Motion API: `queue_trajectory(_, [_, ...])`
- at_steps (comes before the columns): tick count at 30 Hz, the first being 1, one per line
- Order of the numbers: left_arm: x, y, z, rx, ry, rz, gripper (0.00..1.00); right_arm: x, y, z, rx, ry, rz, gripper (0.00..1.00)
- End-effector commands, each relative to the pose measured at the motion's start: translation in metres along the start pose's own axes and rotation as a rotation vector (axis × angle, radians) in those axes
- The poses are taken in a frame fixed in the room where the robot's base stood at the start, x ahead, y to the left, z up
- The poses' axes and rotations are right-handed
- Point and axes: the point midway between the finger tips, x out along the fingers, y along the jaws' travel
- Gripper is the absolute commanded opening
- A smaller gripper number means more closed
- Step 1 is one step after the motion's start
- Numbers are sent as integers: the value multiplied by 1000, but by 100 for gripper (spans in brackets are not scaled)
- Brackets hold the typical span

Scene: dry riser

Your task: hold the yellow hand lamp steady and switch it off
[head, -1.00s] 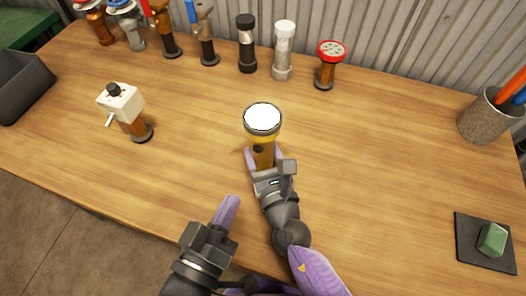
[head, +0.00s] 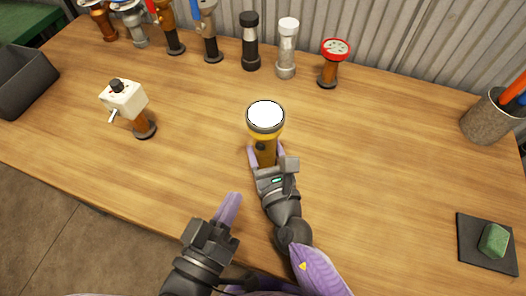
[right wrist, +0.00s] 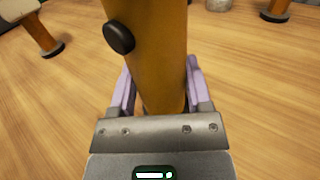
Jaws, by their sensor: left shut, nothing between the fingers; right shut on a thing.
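The yellow hand lamp (head: 266,148) stands upright on the table, its wide head on top with a bright white face. A dark round button (right wrist: 119,37) sits on the side of its body in the right wrist view. My right gripper (head: 266,160) is shut on the lamp's lower body, one purple finger on each side. My left gripper (head: 230,207) is shut and empty, in front of the lamp and to its left, apart from it. The lamp's foot is mostly hidden by the right gripper in the head view.
Several lamps and valve-like fittings line the back, among them a red-topped one (head: 334,62). A cream-headed fitting (head: 124,99) stands left. A grey bin (head: 24,82), a pot of tools (head: 488,118) and a green block (head: 494,241) lie at the edges.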

Motion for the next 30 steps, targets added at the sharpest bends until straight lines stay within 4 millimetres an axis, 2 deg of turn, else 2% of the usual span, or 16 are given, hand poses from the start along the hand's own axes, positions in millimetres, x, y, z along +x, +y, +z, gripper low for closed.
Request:
queue_trajectory(2, [0, 2, 4, 68, -26, 11, 0, 0, 0, 0, 0, 1, 0, 0])
queue_trajectory(5, [-1, 5, 20, 338, -118, 45, 0, 0, 0, 0, 0, 1, 0, 0])
queue_trajectory(9, [-5, -4, 40, 967, -237, 87, 0, 0, 0, 0, 0, 1, 0, 0])
queue_trajectory(11, [-6, -9, 39, 1244, -247, 89, 0, 0, 0, 0, 0, 1, 0, 0])
queue_trajectory(12, [-6, -12, 36, 1418, -237, 85, 0, 0, 0, 0, 0, 1, 0, 0])
queue_trajectory(15, [-6, -13, 23, 1789, -174, 60, 0, 0, 0, 0, 0, 1, 0, 0])
queue_trajectory(18, [-6, -8, 10, 2043, -88, 29, 0, 0, 0, 0, 0, 1, 0, 0])
queue_trajectory(23, [-2, -1, 0, 2220, -5, -5, 0, 0, 0, 0, 0, 1, 0, 0])
queue_trajectory(30, [42, -1, -1, 2233, 0, -11, 0, 0, 0, 0, 0, 1, 0, 0])
